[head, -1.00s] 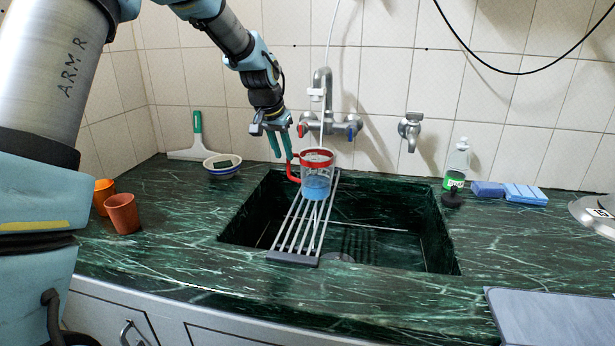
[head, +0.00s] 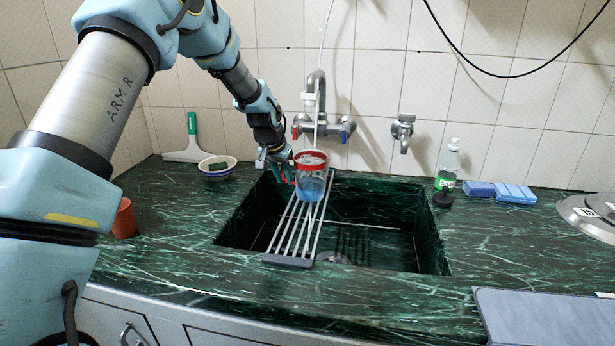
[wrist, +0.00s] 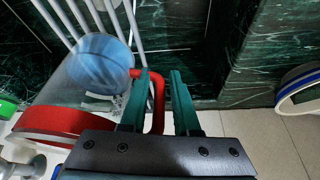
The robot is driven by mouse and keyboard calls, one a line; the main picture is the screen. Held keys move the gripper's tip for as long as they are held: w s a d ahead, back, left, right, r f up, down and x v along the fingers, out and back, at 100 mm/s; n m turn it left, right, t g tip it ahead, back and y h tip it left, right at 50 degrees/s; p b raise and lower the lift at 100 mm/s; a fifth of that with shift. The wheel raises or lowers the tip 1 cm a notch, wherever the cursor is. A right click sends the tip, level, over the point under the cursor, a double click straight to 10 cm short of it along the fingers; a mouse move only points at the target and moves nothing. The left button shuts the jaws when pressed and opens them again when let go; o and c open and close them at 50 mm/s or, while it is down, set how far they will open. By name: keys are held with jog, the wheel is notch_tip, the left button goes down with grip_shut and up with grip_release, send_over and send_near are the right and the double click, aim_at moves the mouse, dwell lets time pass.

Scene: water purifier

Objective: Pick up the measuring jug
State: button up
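The measuring jug (head: 311,186) is clear, with a red rim, a red handle and blue liquid inside. It stands upright on the metal rack (head: 290,240) across the sink. My gripper (head: 281,172) is at the jug's left side, by the handle. In the wrist view, the jug's red rim (wrist: 58,122) and blue contents show at left. The red handle (wrist: 158,100) lies between the two green fingers of my gripper (wrist: 160,74). The fingers are apart, with a narrow gap between the handle and the right finger. Contact with the left finger cannot be told.
The tap (head: 319,115) with its spout and hose stands just behind the jug. A bowl (head: 217,166) and a squeegee (head: 190,152) are at the back left. An orange cup (head: 125,220) is near my arm. A bottle (head: 449,165) and blue sponges (head: 498,191) are at right.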

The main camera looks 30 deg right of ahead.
jog(key=shift+c, duration=0.2)
grip_shut()
dwell(1.1)
